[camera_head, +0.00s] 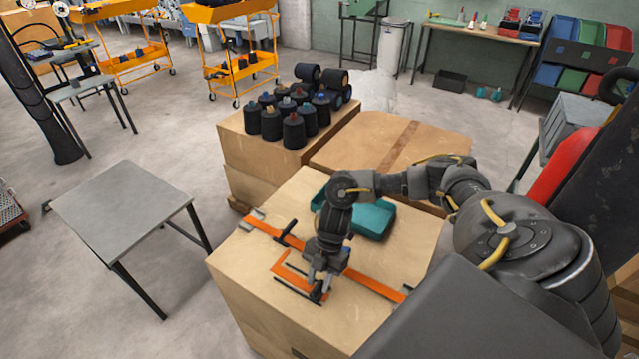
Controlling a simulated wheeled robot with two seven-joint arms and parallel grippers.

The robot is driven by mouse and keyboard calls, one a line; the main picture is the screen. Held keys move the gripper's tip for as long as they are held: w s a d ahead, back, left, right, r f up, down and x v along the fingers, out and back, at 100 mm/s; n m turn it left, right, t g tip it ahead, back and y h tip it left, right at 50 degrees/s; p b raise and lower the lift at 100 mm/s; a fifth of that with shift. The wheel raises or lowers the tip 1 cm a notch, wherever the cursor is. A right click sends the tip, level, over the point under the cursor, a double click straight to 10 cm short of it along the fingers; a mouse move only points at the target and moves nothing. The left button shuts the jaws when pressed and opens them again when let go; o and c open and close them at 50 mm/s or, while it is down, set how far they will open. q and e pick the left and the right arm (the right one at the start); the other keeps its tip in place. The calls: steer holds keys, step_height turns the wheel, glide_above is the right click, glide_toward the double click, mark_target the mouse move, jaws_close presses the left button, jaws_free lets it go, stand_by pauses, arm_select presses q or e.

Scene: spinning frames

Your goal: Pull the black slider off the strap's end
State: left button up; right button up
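An orange strap (372,285) lies diagonally across the top of a wooden crate. Near its far left end a black bar (287,233), which looks like the slider, lies across it. A small grey piece (252,219) sits at that left end. My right gripper (317,291) points down over the crate, in front of the strap's middle, well to the right of the black bar. It is beside an orange rectangular frame (283,268) with black strips. The gripper and wrist hide part of the strap and frame. Whether its fingers hold anything is unclear. My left gripper is not in view.
A teal tray (373,222) sits behind my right wrist on the crate (240,285). Black spools (294,131) stand on a box behind, beside another closed box (345,150). A grey table (122,208) stands to the left, with open floor between.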

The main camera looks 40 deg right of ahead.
steer(key=shift+a+f, duration=0.1)
steer(key=shift+f, duration=0.15)
jaws_close()
